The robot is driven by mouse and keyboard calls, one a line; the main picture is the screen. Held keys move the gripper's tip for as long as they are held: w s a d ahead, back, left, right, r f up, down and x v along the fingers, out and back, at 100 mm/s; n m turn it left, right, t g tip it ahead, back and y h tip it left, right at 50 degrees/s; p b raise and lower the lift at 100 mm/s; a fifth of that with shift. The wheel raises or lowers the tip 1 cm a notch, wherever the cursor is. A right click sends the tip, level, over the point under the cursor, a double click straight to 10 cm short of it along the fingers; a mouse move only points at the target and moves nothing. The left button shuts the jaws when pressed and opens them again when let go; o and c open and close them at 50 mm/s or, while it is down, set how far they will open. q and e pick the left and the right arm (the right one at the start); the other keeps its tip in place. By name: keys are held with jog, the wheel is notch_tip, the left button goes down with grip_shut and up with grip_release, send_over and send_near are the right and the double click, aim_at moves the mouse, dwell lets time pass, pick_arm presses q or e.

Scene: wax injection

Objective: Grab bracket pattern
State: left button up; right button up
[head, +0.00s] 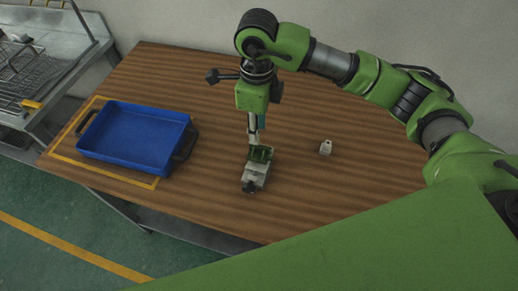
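My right gripper (257,138) comes in from the right and points down over the middle of the wooden table. Its fingers are small and partly overlapped here, so I cannot tell whether they are open or shut. Right below the fingertips is a small green piece (262,153), which may be the bracket pattern. It sits at the back end of a grey metal block (257,173) with a dark round knob at its front. I cannot tell whether the fingers touch the green piece. My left gripper is not in view.
A blue tray (135,137) with dark handles lies empty inside a yellow outline at the table's left. A metal bench with a wire rack (35,75) is at far left. The table's right part is clear.

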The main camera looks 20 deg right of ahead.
aim_at(260, 154)
jog(key=shift+s+f+p, duration=0.3)
jog(key=shift+f+p, duration=0.45)
jog(key=shift+f, duration=0.05)
notch_tip(260, 154, down, 3)
jog(key=shift+a+r+p, duration=0.1)
jog(key=shift+r+p, duration=0.1)
jog(key=shift+p, duration=0.25)
jog(key=shift+f, duration=0.45)
jog(key=c, duration=0.7)
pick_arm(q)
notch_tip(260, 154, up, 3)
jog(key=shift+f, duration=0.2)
pick_arm(e)
grip_shut()
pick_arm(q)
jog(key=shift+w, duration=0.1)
